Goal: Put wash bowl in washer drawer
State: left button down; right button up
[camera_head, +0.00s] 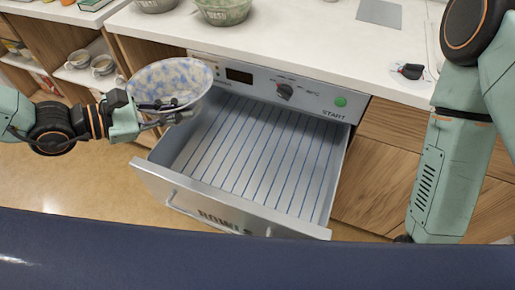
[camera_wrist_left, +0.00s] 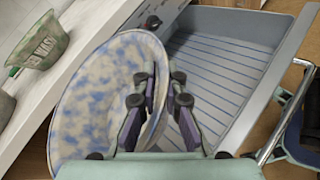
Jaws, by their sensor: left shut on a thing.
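The wash bowl (camera_head: 172,78), white with blue mottling, is in my left gripper (camera_head: 168,110), which is shut on its rim. In the head view the bowl is tilted and held above the left end of the open washer drawer. The bowl (camera_wrist_left: 92,100) also fills the left middle of the left wrist view, with the fingers (camera_wrist_left: 152,98) closed across its rim. The washer drawer (camera_head: 245,150) is pulled out, grey with blue ribs, and empty where it shows. My right arm comes in at the right of the head view; its gripper is not visible.
A green bowl marked WASH (camera_wrist_left: 42,42) and another bowl (camera_head: 156,4) stand on the white counter (camera_head: 300,40). The washer panel (camera_head: 280,88) has a dial and a green START button. A shelf with cups (camera_head: 90,64) is at the left. The drawer front (camera_head: 215,205) juts out over the floor.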

aim_at(200, 106)
pick_arm(q)
jog(key=w, duration=0.1)
jog(key=w+f+m, duration=0.1)
jog(key=w+f+g+b, duration=0.1)
jog(key=shift+a+f+h, duration=0.1)
jog(key=shift+a+h, duration=0.2)
jog(key=d+f+m+g+b, duration=0.1)
jog(key=w+d+f+m+g+h, duration=0.1)
jog(key=g, duration=0.1)
jog(key=d+f+m+g+b, duration=0.1)
jog(key=m, duration=0.1)
jog(key=shift+w+d+f+g+h+b, duration=0.2)
jog(key=shift+w+f+g+h+b, duration=0.1)
jog(key=shift+w+h+b, duration=0.1)
notch_tip(200, 106, down, 14)
jog(key=d+r+m+g+b, duration=0.1)
jog(key=b, duration=0.7)
jog(key=r+b+x, duration=0.1)
jog(key=x, duration=0.5)
jog(key=r+b+x, duration=0.1)
jog(key=x, duration=0.5)
jog(key=d+r+b+x, duration=0.1)
jog(key=x, duration=0.5)
jog(key=shift+s+d+f+b, duration=0.1)
jog(key=shift+d+f+b, duration=0.05)
jog(key=shift+d+b, duration=0.25)
jog(key=shift+a+f, duration=0.15)
jog(key=shift+f, duration=0.3)
notch_tip(200, 106, down, 3)
jog(key=shift+b, duration=0.9)
